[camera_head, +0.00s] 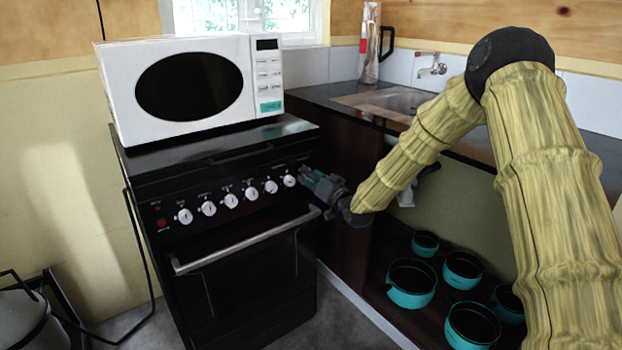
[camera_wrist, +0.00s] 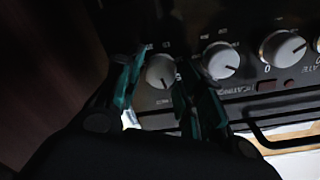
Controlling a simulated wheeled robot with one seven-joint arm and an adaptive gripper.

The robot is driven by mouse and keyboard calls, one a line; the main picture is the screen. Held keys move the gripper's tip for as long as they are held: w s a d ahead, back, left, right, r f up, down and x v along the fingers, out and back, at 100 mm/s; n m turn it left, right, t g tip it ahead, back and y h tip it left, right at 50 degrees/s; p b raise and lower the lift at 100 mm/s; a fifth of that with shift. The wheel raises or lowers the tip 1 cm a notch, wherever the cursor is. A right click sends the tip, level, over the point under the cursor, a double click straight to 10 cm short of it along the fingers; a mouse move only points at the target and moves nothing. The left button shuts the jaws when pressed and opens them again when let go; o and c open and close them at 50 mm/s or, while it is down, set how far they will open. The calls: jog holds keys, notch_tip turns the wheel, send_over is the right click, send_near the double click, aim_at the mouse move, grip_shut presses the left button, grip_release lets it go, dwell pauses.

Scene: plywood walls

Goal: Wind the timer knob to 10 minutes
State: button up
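A black stove (camera_head: 235,215) has a row of several white knobs along its front panel. The rightmost knob (camera_head: 289,180) is nearest my gripper (camera_head: 308,176). In the wrist view, which looks upside down, that end knob (camera_wrist: 160,71) lies between the two teal fingertips of my gripper (camera_wrist: 156,88). The fingers are parted, with a small gap on the left side; the right finger is close to the knob, and I cannot tell whether it touches. Another knob (camera_wrist: 221,60) is just right of the fingers. The labels are too small and dark to tell which knob is the timer.
The oven door handle (camera_head: 245,240) sticks out below the knobs. A white microwave (camera_head: 190,85) stands on the stove. A dark cabinet side (camera_head: 345,175) is close to the right of my gripper. Teal pots (camera_head: 412,283) sit on the low shelf at right.

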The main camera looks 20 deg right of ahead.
jog(key=v, duration=1.2)
jog(key=shift+w, duration=0.15)
jog(key=shift+o, duration=1.4)
jog(key=shift+w+d+r+p, duration=0.15)
jog(key=shift+r+p, duration=0.1)
jog(key=shift+p, duration=0.6)
jog(key=w+a+m+y+p, duration=0.2)
jog(key=w+p, duration=0.5)
jog(key=w, duration=0.4)
jog(key=shift+w+a+f+g, duration=0.3)
jog(key=shift+a+g, duration=0.1)
jog(key=shift+a, duration=0.4)
